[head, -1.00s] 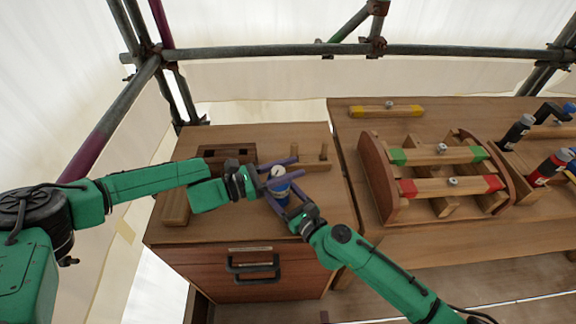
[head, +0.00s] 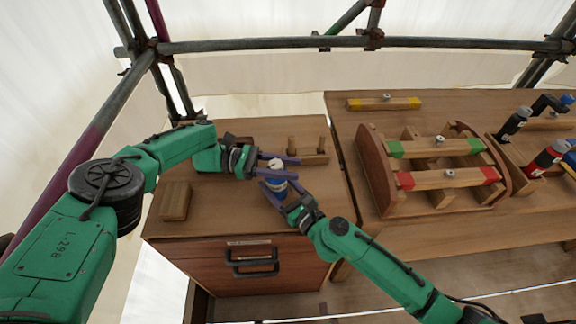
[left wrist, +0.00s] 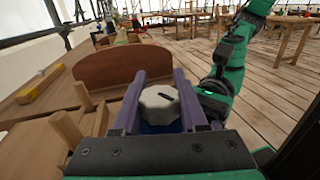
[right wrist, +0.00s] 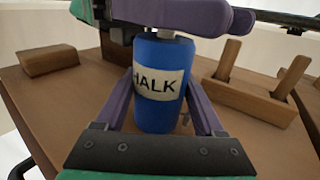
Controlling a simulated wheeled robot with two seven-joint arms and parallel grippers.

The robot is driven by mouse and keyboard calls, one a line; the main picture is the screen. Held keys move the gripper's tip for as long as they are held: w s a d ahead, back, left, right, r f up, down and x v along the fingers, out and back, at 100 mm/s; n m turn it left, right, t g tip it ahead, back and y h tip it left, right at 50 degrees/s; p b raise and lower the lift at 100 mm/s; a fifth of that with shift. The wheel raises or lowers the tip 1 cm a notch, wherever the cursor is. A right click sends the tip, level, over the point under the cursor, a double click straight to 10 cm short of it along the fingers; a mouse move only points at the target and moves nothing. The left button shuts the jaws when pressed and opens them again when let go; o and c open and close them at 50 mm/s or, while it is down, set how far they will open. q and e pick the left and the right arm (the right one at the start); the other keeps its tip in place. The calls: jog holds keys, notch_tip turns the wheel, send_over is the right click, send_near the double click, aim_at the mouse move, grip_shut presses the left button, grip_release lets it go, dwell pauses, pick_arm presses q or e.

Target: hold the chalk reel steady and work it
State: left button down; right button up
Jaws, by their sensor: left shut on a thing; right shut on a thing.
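The chalk reel is a blue upright cylinder (right wrist: 158,85) with a white label reading "HALK" in the right wrist view. Its pale, many-sided top knob (left wrist: 160,108) has a dark slot. My left gripper (head: 285,166) comes in from the left at the top of the reel, its purple fingers shut on either side of the knob. My right gripper (head: 277,188) reaches in from the front right and is shut on the blue body, lower down. The reel is above the wooden cabinet top (head: 225,212); its underside is hidden by my right gripper.
A pegged wooden block (head: 310,157) stands behind the reel, and a plain block (head: 175,201) lies at left. A drawer handle (head: 252,262) juts from the cabinet front. A wooden cradle with green- and red-ended bars (head: 450,178) stands on the right-hand bench.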

dwell(0.3)
pick_arm(q)
jog(key=shift+c, duration=2.1)
grip_release()
jog(key=shift+r, duration=0.1)
notch_tip(320, 180, up, 10)
